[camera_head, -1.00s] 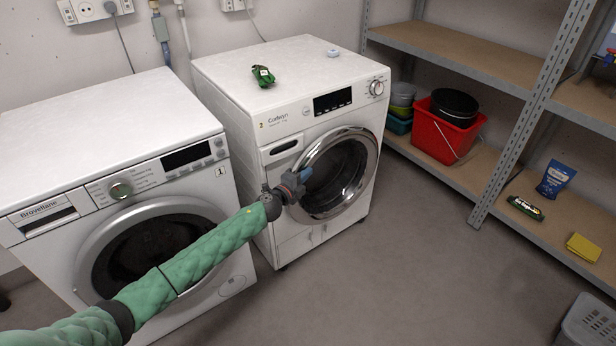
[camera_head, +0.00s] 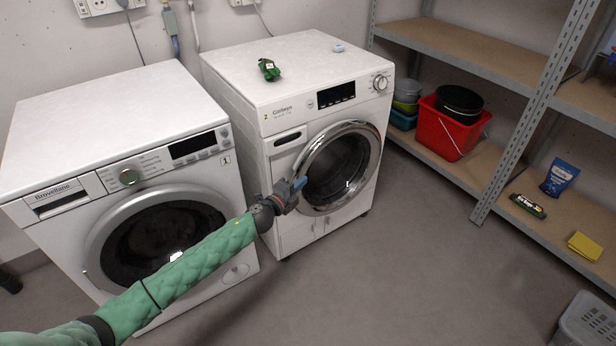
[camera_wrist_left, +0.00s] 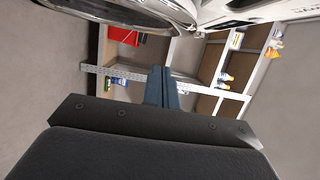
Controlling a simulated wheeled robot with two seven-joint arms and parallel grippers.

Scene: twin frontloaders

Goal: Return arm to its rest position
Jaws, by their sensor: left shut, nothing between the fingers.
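My left arm (camera_head: 190,262), in a green padded sleeve, reaches in from the lower left across the front of the left washer. My left gripper (camera_head: 298,184) has blue fingertips, is shut and holds nothing. It is in front of the right washer (camera_head: 295,95), by the left side of its round chrome-rimmed door (camera_head: 345,165). I cannot tell whether it touches the door. In the left wrist view the shut blue fingers (camera_wrist_left: 161,88) point toward the shelves, with part of a round chrome rim above them. My right gripper is not in view.
The left washer (camera_head: 110,105) stands beside the right one. A green packet (camera_head: 269,70) and a small pale item (camera_head: 339,48) lie on the right washer. A shelf rack (camera_head: 490,185) on the right holds a red bucket (camera_head: 445,132). A grey basket (camera_head: 588,325) stands lower right. The middle floor is clear.

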